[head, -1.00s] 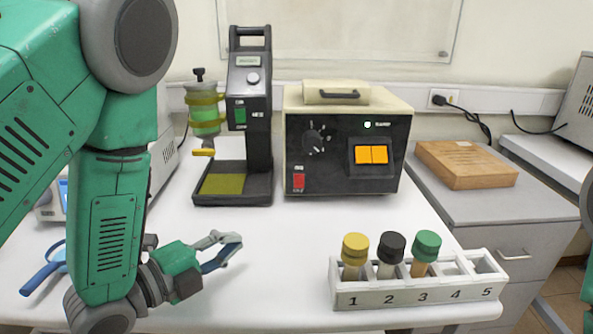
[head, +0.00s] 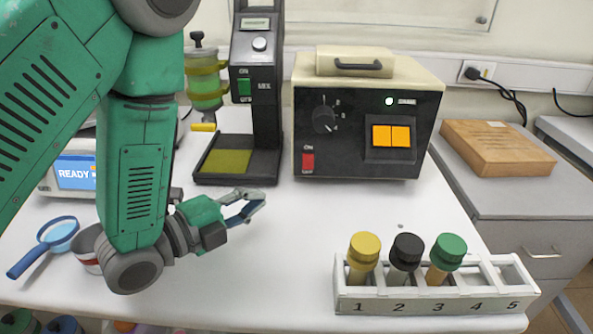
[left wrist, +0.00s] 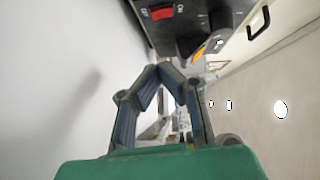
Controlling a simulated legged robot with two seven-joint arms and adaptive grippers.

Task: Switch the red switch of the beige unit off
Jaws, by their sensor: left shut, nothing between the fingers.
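The beige unit (head: 345,89) with a black front stands at the back of the white table in the head view. Its red switch (head: 308,163) is at the lower left of the front, with "ON" printed above it. The red switch also shows at the top of the left wrist view (left wrist: 162,13). My left gripper (head: 262,198) is shut and empty above the table, in front of and left of the unit, apart from the switch. Its closed fingers show in the left wrist view (left wrist: 160,72). My right gripper is not seen.
A black stand (head: 257,110) with a green switch is left of the unit. A rack (head: 440,300) with capped tubes sits at the front right. A magnifier (head: 45,245) and a cup (head: 88,250) are at the left. The table before the unit is clear.

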